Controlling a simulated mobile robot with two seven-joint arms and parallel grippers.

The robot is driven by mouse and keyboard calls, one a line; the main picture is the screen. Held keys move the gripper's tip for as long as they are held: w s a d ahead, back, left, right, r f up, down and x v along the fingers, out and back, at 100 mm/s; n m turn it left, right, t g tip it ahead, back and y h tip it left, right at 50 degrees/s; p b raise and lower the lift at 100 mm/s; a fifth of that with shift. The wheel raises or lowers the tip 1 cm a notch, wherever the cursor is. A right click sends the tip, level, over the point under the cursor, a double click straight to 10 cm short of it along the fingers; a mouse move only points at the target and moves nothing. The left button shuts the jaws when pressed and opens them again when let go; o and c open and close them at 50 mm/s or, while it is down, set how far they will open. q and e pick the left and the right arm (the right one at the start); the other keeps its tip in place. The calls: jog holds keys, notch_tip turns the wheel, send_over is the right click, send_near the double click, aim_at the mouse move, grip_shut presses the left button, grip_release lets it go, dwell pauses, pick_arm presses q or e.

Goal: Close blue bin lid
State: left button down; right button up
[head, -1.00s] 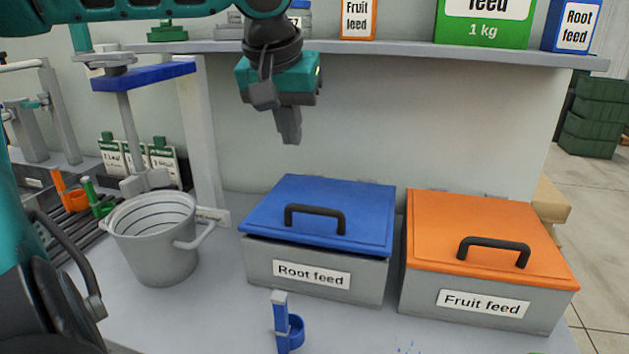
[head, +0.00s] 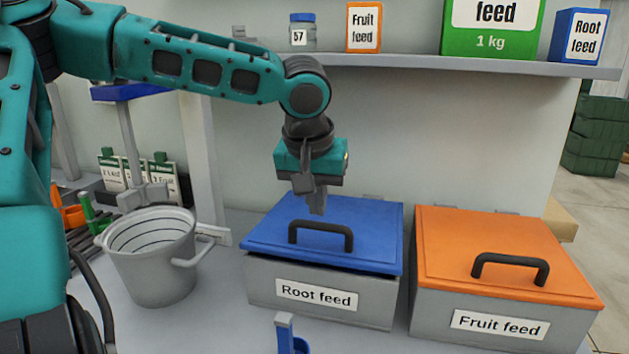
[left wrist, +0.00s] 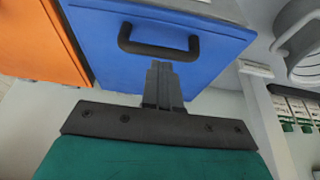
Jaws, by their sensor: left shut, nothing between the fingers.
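The blue lid (head: 290,240) with its black handle (head: 321,233) lies over the grey bin labelled "Root feed" (head: 262,285). A thin dark gap shows between lid and bin along the front edge, so the lid is slightly raised there. My left gripper (head: 317,210) is shut and empty, pointing down at the lid just behind the handle. In the left wrist view its closed fingers (left wrist: 162,82) show in front of the blue lid (left wrist: 95,50), near the handle (left wrist: 158,48). Whether the fingertips touch the lid I cannot tell. My right gripper is not in view.
An orange-lidded "Fruit feed" bin (head: 450,245) stands right of the blue one. A shelf (head: 450,66) with feed boxes runs behind, above the bins.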

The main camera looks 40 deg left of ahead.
pick_arm(q)
jog(key=shift+x, duration=0.95)
jog(key=shift+s+f, duration=0.1)
jog(key=shift+s, duration=0.1)
jog(key=shift+s+d+f+b, duration=0.1)
jog(key=shift+f+b, duration=0.05)
jog(key=shift+f, duration=0.3)
jog(key=shift+s+d+f+b, duration=0.15)
jog(key=shift+f, duration=0.25)
jog(key=shift+s+f, duration=0.15)
jog(key=shift+f, duration=0.1)
